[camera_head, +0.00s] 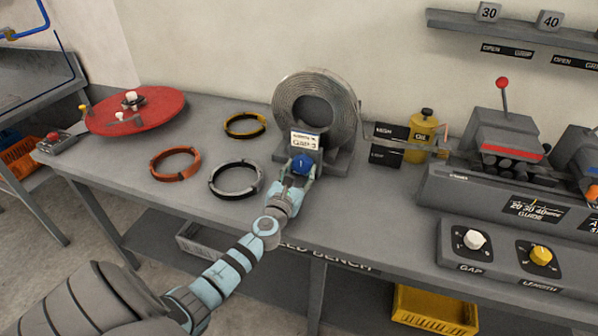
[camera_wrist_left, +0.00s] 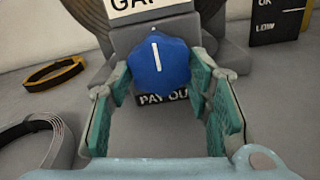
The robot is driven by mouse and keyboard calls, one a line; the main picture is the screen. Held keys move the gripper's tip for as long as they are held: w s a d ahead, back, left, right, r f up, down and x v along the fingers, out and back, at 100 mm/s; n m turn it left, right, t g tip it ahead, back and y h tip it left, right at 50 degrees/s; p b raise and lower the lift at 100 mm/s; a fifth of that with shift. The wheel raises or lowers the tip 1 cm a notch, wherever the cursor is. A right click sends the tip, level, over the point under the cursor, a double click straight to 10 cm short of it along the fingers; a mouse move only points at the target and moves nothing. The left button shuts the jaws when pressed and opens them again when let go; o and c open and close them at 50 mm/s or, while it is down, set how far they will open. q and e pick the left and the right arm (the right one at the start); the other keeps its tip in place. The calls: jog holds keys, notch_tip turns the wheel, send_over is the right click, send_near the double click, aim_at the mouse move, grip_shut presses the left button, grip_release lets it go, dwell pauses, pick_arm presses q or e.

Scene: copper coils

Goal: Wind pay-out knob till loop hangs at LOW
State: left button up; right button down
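The blue pay-out knob (camera_head: 302,163) sits at the foot of the coil stand, below a gap sign (camera_head: 305,140). In the left wrist view the knob (camera_wrist_left: 160,65) has a white pointer line standing nearly upright. My left gripper (camera_head: 297,177) has one finger on each side of the knob; I cannot tell whether the pads press on it. The large copper-strip coil (camera_head: 316,83) stands upright behind. A thin strip (camera_head: 410,144) runs right from the coil across the level board (camera_head: 388,131), between its HIGH and LOW marks. My right gripper is not in view.
Orange (camera_head: 175,164), yellow (camera_head: 245,125) and grey (camera_head: 235,180) rings lie left of the stand. A red turntable (camera_head: 136,110) is further left. A yellow bottle (camera_head: 423,135) stands behind the strip. A grey machine (camera_head: 508,140) and a two-knob panel (camera_head: 505,255) fill the right.

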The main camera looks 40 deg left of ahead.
pick_arm(q)
jog(key=shift+c, duration=1)
jog(key=m+p, duration=0.1)
jog(key=m, duration=0.2)
jog(key=shift+r, duration=0.1)
jog(key=m+p, duration=0.1)
jog(key=m, duration=0.2)
jog(key=shift+a+p, duration=0.1)
jog(key=shift+p, duration=0.2)
jog(key=m+p, duration=0.1)
jog(key=m, duration=0.3)
jog(key=m+p, duration=0.1)
jog(key=m, duration=0.2)
jog(key=shift+r+m, duration=0.15)
jog(key=shift+m, duration=0.25)
jog(key=m+p, duration=0.2)
jog(key=m, duration=0.2)
jog(key=shift+r+m+p, duration=0.1)
jog(key=shift+m+p, duration=0.5)
jog(key=shift+m, duration=1.4)
